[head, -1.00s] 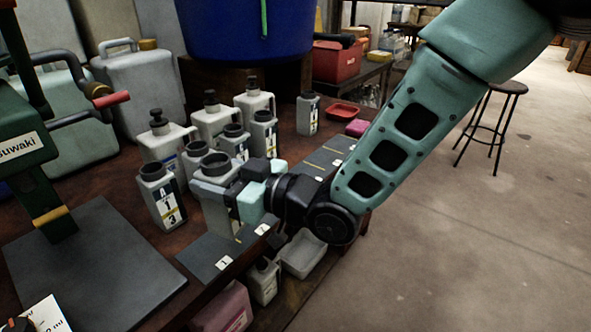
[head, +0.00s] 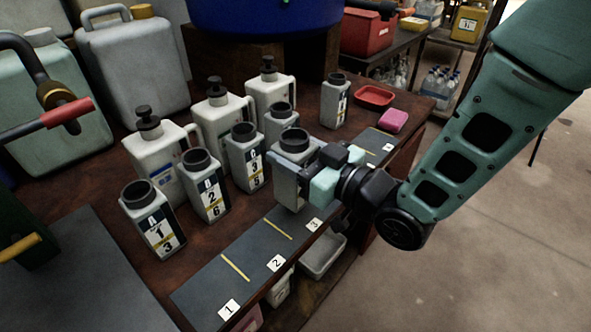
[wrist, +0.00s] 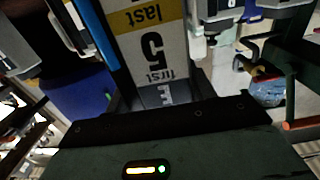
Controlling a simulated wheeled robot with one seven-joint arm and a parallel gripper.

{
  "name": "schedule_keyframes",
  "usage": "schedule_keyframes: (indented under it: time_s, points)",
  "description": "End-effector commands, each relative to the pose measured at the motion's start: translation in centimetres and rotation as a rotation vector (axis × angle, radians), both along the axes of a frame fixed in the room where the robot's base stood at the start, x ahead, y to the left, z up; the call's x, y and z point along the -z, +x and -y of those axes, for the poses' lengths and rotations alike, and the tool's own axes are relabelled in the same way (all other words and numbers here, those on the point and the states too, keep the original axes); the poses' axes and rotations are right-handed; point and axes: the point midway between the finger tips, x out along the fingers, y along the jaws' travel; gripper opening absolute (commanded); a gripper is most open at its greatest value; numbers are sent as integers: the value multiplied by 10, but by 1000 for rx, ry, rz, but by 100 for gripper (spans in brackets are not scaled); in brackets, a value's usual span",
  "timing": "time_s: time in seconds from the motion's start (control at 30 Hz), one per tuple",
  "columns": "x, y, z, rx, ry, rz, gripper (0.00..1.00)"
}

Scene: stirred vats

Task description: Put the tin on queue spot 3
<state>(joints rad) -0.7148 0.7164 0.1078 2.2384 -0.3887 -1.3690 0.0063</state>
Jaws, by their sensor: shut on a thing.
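A grey tin (head: 285,188) with a round dark mouth is held upright in my gripper (head: 312,178). In the wrist view its label (wrist: 150,45) is upside down and reads "last", "5", "first". My gripper is shut on the tin from the right side. The tin is over the dark queue strip (head: 215,283), just behind the card for queue spot 3 (head: 314,225). I cannot tell whether its base touches the strip. Spots 1 (head: 228,309) and 2 (head: 276,263) are empty, parted by yellow lines.
White pump jugs (head: 160,160) stand behind. A red tray (head: 373,96) and pink block (head: 393,120) lie at right.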

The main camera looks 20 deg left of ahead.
Motion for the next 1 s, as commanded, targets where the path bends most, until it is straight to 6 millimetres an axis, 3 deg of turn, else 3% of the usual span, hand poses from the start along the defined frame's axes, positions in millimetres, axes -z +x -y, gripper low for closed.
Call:
schedule_keyframes:
  time_s: [0.3, 0.67, 0.7, 0.77, 1.0]
  points:
    - [37, -1, 0, -2, 0, 1, 18]
    - [40, 0, 0, -1, 1, 2, 18]
    - [41, -1, 0, -1, 0, 0, 57]
    - [40, -1, 0, -1, 0, 0, 74]
    - [40, -1, 0, -1, 0, 0, 76]
